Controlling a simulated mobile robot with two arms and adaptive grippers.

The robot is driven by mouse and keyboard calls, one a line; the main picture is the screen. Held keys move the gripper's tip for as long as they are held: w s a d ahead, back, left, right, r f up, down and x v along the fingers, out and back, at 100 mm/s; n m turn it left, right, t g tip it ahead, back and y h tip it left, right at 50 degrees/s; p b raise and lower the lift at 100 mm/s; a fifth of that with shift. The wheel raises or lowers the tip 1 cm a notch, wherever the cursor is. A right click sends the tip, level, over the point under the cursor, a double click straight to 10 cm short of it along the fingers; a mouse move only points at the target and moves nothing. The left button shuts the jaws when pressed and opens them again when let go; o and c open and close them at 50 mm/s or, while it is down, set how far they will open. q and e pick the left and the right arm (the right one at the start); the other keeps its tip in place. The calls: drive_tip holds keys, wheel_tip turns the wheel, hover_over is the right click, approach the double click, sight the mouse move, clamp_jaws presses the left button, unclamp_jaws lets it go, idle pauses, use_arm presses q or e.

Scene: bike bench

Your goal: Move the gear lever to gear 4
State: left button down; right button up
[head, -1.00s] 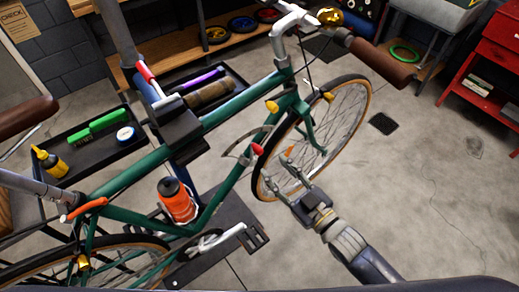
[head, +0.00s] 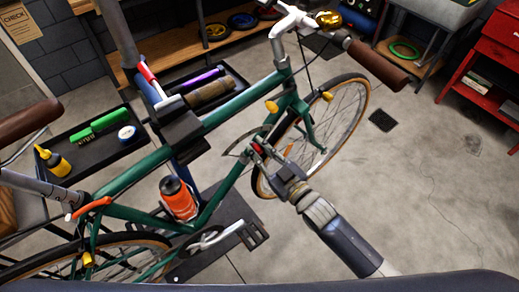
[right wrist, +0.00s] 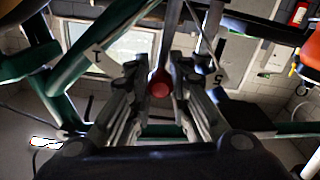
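The gear lever's red knob (head: 257,148) is at the green bike's down tube, beside a pale curved plate. In the right wrist view the round red knob (right wrist: 160,84) lies between my fingertips, with a thin lever above it. The plate shows a "1" on the left and a "5" on the right; the other marks are hidden. My right gripper (head: 263,155) reaches the knob from the lower right. In the right wrist view its fingers (right wrist: 158,75) stand either side of the knob, partly open, with little gap. My left gripper is not in view.
The green bike (head: 150,163) is held in a stand by a dark clamp. An orange bottle (head: 178,198) sits on the frame. The front wheel (head: 345,110) is close behind my right gripper. A tray (head: 75,165) is at left.

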drive_tip(key=shift+s+a+n, duration=0.3)
drive_tip(key=shift+a+n, duration=0.15)
drive_tip(key=shift+n, duration=0.15)
clamp_jaws()
drive_tip(key=n, duration=0.1)
drive_tip(key=s+a+n, duration=0.1)
drive_tip(key=shift+s+a+f+n, duration=0.1)
drive_tip(key=shift+a+f+n, duration=0.1)
drive_tip(key=shift+a+n, duration=0.15)
drive_tip(key=o, duration=0.9)
unclamp_jaws()
drive_tip(key=shift+o, duration=0.2)
drive_tip(key=v, duration=1.2)
